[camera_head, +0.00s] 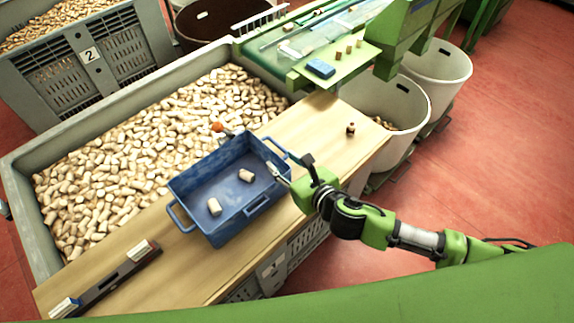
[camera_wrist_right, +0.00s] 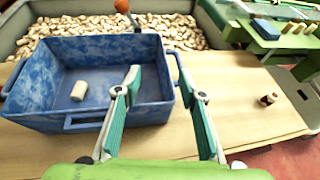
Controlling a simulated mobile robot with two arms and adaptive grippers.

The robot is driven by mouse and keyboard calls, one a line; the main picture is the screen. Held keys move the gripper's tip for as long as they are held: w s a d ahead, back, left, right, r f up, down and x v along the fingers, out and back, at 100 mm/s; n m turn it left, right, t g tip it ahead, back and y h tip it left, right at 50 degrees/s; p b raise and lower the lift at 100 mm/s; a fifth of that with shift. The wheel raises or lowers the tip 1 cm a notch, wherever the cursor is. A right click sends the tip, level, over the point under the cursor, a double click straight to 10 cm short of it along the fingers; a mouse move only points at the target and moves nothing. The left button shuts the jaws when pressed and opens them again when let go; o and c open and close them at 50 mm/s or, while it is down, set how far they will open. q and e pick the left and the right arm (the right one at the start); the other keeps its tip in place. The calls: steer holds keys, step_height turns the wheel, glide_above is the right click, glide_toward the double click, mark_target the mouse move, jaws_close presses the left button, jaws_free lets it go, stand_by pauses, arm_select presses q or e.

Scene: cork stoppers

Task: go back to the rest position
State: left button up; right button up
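My right gripper (camera_head: 291,165) is in the air by the right side of the blue tray, its fingers pointing toward the tray. In the right wrist view the gripper (camera_wrist_right: 160,76) is open, with nothing between its fingers. The blue tray (camera_head: 222,229) stands on a wooden board. Two corks lie in it, a left cork (camera_head: 214,207) and a right cork (camera_head: 246,175). The right wrist view shows one cork (camera_wrist_right: 79,91) in the tray; the left finger covers part of the tray. My left gripper is not in view.
A large grey bin (camera_head: 22,168) full of corks lies behind the board (camera_head: 140,283). A dark bar (camera_head: 112,280) lies at the left. White buckets (camera_head: 428,80) stand at the right.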

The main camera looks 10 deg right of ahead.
steer(key=shift+s+d+r, duration=0.25)
steer(key=shift+s+r, duration=0.05)
steer(key=shift+s, duration=0.3)
